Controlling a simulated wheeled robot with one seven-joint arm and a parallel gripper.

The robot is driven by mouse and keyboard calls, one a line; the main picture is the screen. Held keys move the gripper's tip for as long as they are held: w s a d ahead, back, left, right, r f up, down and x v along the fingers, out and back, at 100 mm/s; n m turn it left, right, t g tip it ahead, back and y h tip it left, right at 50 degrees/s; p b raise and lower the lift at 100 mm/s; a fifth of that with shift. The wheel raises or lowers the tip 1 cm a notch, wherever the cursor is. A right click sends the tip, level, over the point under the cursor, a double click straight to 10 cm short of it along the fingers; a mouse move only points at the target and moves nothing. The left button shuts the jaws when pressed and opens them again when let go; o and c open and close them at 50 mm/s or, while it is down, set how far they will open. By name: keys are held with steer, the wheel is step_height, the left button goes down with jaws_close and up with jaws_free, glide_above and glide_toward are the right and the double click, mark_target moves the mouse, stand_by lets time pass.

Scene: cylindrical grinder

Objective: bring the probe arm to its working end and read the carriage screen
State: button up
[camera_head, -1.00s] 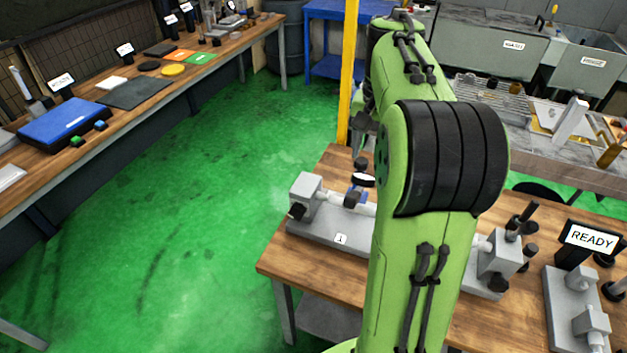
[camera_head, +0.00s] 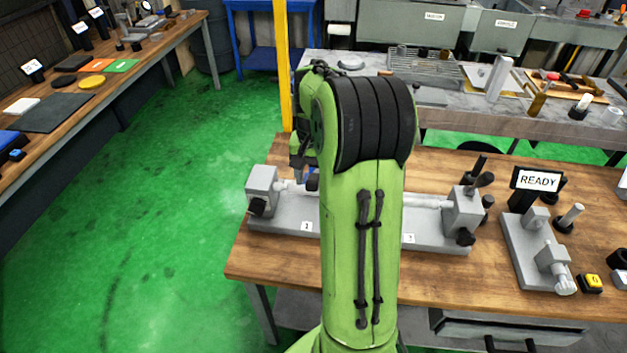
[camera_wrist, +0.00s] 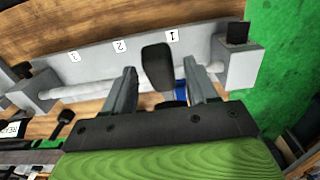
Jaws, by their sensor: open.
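The grey bench fixture (camera_head: 278,222) stands on the wooden table, with an end block at each side and a pale rod between them. In the wrist view the fixture (camera_wrist: 85,62) shows labels 1, 2 and 3 along its base. My gripper (camera_wrist: 163,80) is open over the rod near label 1. A dark rounded paddle (camera_wrist: 158,66), perhaps the probe arm, shows between the fingers; I cannot tell if they touch it. A blue part (camera_wrist: 180,93), perhaps of the carriage, is partly hidden behind the right finger. No carriage screen is readable; my arm hides the fixture's middle in the head view.
A black stand with a READY sign (camera_head: 540,180) is right of the fixture, behind a smaller grey device (camera_head: 535,250). A yellow button box (camera_head: 592,283) is at far right. A yellow post (camera_head: 282,70) rises behind the table. Green floor is clear at left.

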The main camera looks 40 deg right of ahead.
steer(key=shift+w+f, duration=0.1)
steer(key=shift+f, duration=0.35)
jaws_close()
step_height(320, 180, down, 11)
steer(key=s+a+t+h+b, duration=0.2)
steer(key=t+h+b, duration=0.1)
steer(key=b, duration=1.6)
steer(key=shift+a+r+h, duration=0.15)
steer(key=shift+a+h, duration=0.2)
steer(key=shift+h, duration=0.35)
steer(key=shift+s, duration=0.15)
